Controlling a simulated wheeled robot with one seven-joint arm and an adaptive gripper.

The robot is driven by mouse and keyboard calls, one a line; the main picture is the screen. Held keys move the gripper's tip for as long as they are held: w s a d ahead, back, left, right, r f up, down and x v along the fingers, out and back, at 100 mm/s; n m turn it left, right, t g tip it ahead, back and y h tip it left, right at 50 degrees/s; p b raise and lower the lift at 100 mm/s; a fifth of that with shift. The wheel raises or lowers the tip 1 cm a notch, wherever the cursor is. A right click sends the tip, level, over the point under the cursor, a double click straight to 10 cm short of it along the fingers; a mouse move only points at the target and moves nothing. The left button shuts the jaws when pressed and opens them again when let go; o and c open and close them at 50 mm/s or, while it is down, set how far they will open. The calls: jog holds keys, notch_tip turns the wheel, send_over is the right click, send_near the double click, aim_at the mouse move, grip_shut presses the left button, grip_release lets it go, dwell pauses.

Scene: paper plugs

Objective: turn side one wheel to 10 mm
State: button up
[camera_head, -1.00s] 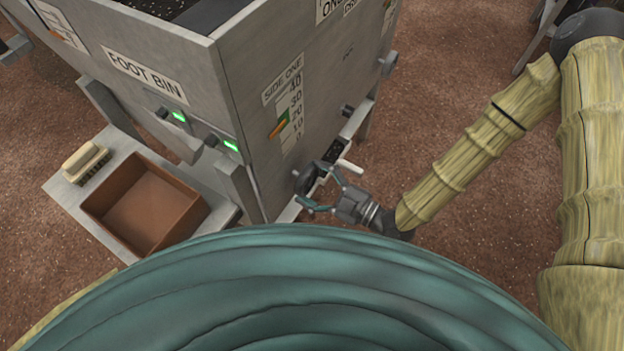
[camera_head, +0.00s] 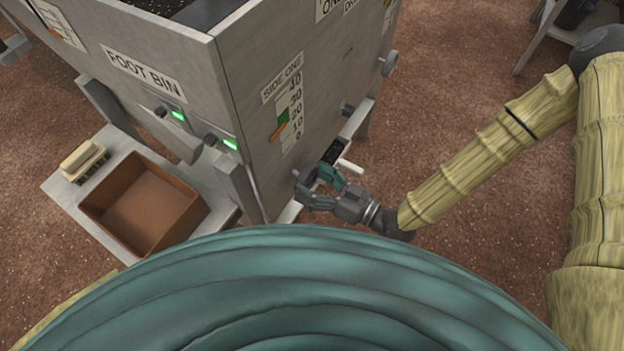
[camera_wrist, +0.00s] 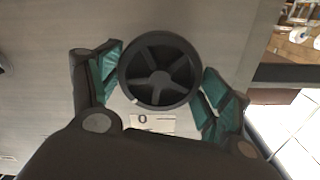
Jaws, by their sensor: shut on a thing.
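The side one wheel (camera_wrist: 160,69) is a dark, spoked handwheel, seen face-on in the wrist view. My gripper (camera_wrist: 161,82) has its teal-padded fingers on both sides of its rim and is shut on it. In the head view my gripper (camera_head: 316,186) is at the lower part of the grey machine's side, and its fingers largely hide the wheel. Above it is the SIDE ONE scale (camera_head: 292,112), marked 0 to 40. Its orange pointer (camera_head: 279,131) lies tilted in the lower part, seemingly near 10; the exact reading is too small to tell.
The floor right of the machine is open.

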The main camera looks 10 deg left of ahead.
aim_at(311, 181)
jog(key=m, duration=0.6)
jog(key=shift+b, duration=0.35)
jog(key=o, duration=1)
jog(key=shift+s+d, duration=0.1)
jog(key=shift+d, duration=0.05)
jog(key=shift+v, duration=1.85)
